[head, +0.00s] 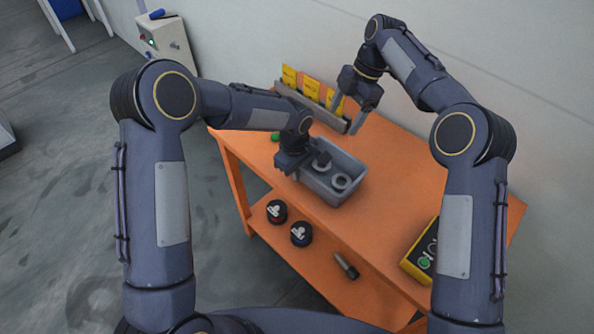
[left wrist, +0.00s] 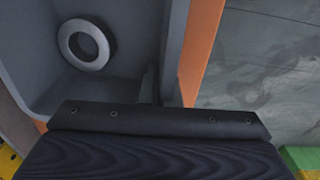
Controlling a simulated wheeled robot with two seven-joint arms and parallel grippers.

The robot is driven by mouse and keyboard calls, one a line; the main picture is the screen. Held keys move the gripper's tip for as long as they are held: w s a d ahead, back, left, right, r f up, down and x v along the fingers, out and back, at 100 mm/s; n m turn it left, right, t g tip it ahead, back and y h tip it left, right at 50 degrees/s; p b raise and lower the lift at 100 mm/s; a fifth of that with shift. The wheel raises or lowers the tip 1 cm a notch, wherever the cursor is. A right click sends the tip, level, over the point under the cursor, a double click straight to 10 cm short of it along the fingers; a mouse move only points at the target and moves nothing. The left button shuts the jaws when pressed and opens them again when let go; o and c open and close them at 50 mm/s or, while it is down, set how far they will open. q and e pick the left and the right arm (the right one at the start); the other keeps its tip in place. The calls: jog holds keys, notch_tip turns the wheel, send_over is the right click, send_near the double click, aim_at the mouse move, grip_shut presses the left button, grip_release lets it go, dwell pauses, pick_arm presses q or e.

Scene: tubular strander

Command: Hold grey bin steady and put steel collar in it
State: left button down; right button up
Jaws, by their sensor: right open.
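The grey bin (head: 355,165) stands on the orange table. The steel collar (head: 342,183), a pale ring, lies inside it on the floor; the collar also shows at the upper left of the left wrist view (left wrist: 86,45). My left gripper (head: 303,164) is at the bin's left side, shut on its wall (left wrist: 172,50); its fingertips are partly hidden. A dark shape in the bin beside the gripper is hard to make out. My right gripper (head: 347,114) is open and empty, above and behind the bin, apart from the collar.
A rack with yellow cards (head: 312,88) stands at the table's back edge by the wall. Black round items (head: 277,211) and a dark cylinder (head: 346,265) are on the lower shelf. A yellow button box (head: 421,255) sits at right.

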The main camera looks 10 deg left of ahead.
pick_arm(q)
jog(key=c, duration=2.1)
grip_release()
jog(key=o, duration=0.5)
jog(key=shift+w+r, duration=0.1)
jog(key=shift+r, duration=0.05)
